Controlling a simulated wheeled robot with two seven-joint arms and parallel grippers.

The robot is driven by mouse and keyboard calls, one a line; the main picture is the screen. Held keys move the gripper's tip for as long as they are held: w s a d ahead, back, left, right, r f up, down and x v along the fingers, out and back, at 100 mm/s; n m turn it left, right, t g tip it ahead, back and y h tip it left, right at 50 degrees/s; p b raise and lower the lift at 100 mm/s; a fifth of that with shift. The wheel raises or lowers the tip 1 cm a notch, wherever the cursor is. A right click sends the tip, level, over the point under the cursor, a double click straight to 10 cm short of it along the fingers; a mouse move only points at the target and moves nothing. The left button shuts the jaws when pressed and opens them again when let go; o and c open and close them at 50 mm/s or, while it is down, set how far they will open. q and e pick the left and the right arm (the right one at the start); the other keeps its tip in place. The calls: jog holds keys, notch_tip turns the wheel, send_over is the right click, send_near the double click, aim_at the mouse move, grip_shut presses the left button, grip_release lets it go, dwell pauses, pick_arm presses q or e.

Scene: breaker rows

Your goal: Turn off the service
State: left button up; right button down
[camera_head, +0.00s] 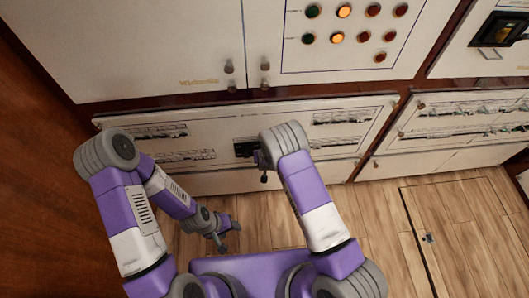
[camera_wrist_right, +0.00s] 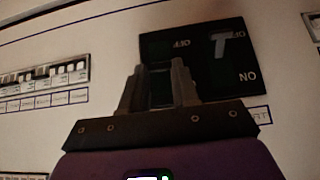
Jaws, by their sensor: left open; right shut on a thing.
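A black switch block (camera_head: 245,148) is set in the white breaker panel, partly hidden by my right arm. In the right wrist view the block (camera_wrist_right: 195,35) fills the upper middle, with upside-down OFF and ON lettering and a light grey T-shaped mark on its right half. My right gripper (camera_wrist_right: 158,75) is at the block's left half, shut on a dark switch lever, which is mostly hidden between the fingers. My left gripper (camera_head: 222,232) is open and empty, low over the wooden floor, away from the panel.
Breaker rows (camera_head: 187,156) lie left of the block, and more rows (camera_head: 342,117) to its right. Above are cabinet doors with knobs (camera_head: 229,67) and indicator lamps (camera_head: 344,11). Another breaker panel (camera_head: 465,115) is at right. The wooden floor (camera_head: 375,225) in front is clear.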

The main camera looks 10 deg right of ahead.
jog(key=shift+s+f+t+b, duration=0.15)
jog(key=shift+f+t+b, duration=0.85)
jog(key=shift+t, duration=0.6)
jog(key=shift+s+f+t+b, duration=0.15)
jog(key=shift+f+t+b, duration=0.55)
jog(key=shift+t+b, duration=0.8)
jog(key=shift+s+f+t+b, duration=0.15)
jog(key=shift+f+t+b, duration=0.8)
jog(key=shift+t, duration=0.75)
jog(key=shift+r, duration=0.1)
jog(key=c, duration=0.8)
grip_release()
jog(key=shift+w, duration=0.1)
jog(key=shift+c, duration=0.2)
